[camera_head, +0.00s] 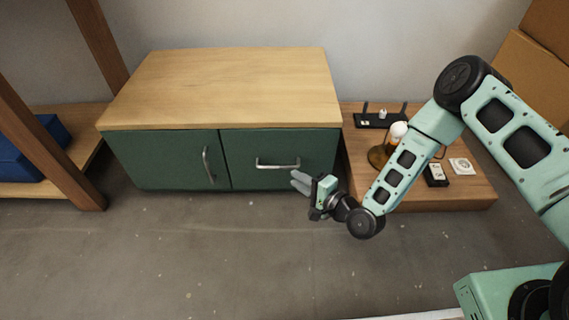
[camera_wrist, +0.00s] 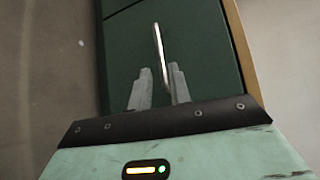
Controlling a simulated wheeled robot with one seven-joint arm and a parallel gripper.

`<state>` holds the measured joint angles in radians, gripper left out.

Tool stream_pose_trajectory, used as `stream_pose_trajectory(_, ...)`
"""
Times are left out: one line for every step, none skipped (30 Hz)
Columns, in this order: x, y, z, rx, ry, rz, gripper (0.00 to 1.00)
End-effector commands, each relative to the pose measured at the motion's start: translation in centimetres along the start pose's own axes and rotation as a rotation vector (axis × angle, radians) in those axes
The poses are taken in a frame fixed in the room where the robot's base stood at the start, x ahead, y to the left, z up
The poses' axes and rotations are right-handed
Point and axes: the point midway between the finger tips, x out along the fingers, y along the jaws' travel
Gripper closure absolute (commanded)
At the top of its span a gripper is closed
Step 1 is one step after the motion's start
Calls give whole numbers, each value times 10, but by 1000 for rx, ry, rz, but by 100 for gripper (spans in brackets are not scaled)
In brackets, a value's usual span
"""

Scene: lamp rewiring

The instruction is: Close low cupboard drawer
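The low cupboard (camera_head: 230,85) has a light wood top and dark green fronts. Its drawer (camera_head: 310,150) is the right-hand front and has a horizontal metal handle (camera_head: 278,164). The drawer front looks flush or nearly flush with the door beside it; a small gap cannot be ruled out. My gripper (camera_head: 298,182) is just in front of the drawer, below and right of the handle. In the wrist view, my gripper (camera_wrist: 161,76) has its fingers a little apart, with the handle (camera_wrist: 159,50) running between and beyond them. I see no grip on it.
The cupboard's left door (camera_head: 170,160) has a vertical handle. A low wooden platform (camera_head: 470,190) at right carries a lamp (camera_head: 398,131), a router (camera_head: 380,120) and small parts. A wooden shelf with a blue box (camera_head: 50,130) is at left. The front floor is clear.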

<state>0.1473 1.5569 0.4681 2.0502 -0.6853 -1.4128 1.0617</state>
Motion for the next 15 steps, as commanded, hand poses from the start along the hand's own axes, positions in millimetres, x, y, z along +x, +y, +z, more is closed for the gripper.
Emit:
stream_pose_trajectory(-14,-4,0,4,2,4,80)
stream_pose_trajectory(-20,-4,1,5,2,4,80)
stream_pose_trajectory(-29,-4,1,4,2,3,80)
stream_pose_trajectory(-35,-4,0,4,2,4,80)
stream_pose_trajectory(-41,-3,1,3,1,4,80)
stream_pose_trajectory(-48,-3,0,3,2,3,80)
stream_pose_trajectory(-52,-3,1,4,1,2,80)
stream_pose_trajectory(-57,-2,1,3,1,3,80)
stream_pose_trajectory(-62,-2,0,2,1,4,80)
stream_pose_trajectory(-66,-1,0,2,1,3,80)
stream_pose_trajectory(-68,-1,0,2,0,2,80)
stream_pose_trajectory(-71,-1,1,1,0,1,80)
stream_pose_trajectory(-73,0,0,1,0,2,80)
stream_pose_trajectory(-74,0,0,1,0,2,80)
stream_pose_trajectory(-76,0,0,1,0,2,80)
